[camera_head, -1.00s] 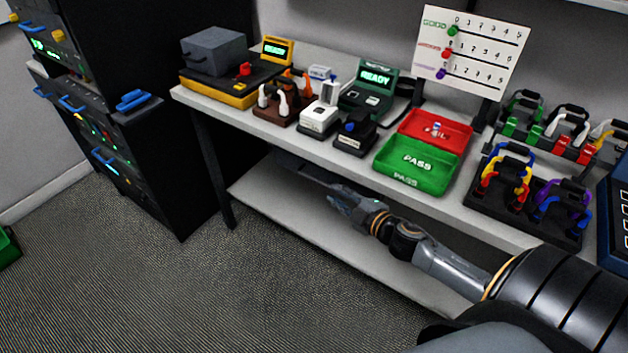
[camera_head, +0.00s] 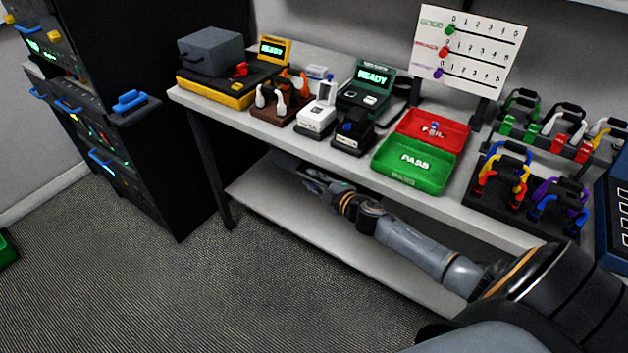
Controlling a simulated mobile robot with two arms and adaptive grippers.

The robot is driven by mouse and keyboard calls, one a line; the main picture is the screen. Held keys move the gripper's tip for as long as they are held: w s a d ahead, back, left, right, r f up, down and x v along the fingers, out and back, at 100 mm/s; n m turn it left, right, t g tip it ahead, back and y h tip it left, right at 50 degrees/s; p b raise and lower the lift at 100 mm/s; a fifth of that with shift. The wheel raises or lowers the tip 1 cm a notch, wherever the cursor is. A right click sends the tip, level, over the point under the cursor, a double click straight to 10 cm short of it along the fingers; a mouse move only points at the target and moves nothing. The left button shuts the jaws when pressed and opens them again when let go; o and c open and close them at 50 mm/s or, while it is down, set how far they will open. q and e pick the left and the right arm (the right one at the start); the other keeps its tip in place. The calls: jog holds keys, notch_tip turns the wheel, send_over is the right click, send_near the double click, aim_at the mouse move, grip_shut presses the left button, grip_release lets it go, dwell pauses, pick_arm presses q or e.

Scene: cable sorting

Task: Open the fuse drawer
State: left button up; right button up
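A black cabinet (camera_head: 165,165) stands at the left. Its front has several blue handles, among them one low on the front (camera_head: 101,160), one higher up (camera_head: 68,104) and one on a part that sticks out at its right side (camera_head: 130,101). I cannot tell which part is the fuse drawer, and no drawer there is clearly pulled out. My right gripper (camera_head: 316,181) is in front of the bench, below the bench top and over the lower shelf, well to the right of the cabinet. Its fingers are small and dark, so their opening is unclear. My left gripper is not in view.
The bench (camera_head: 235,118) holds a yellow-and-black tester (camera_head: 215,90), a green tester (camera_head: 362,100), red (camera_head: 450,140) and green (camera_head: 395,172) trays and cable racks. Its lower shelf (camera_head: 270,205) juts out under my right arm. The carpet (camera_head: 150,280) before the cabinet is clear.

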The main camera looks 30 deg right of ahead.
grip_shut()
jog(key=shift+a, duration=0.1)
jog(key=s+a+p, duration=0.1)
jog(key=s+a, duration=0.3)
jog(key=a, duration=0.5)
jog(key=s+a+p, duration=0.1)
jog(key=s+a, duration=0.3)
jog(key=a, duration=0.6)
jog(key=shift+a, duration=0.15)
grip_release()
jog(key=shift+s, duration=0.15)
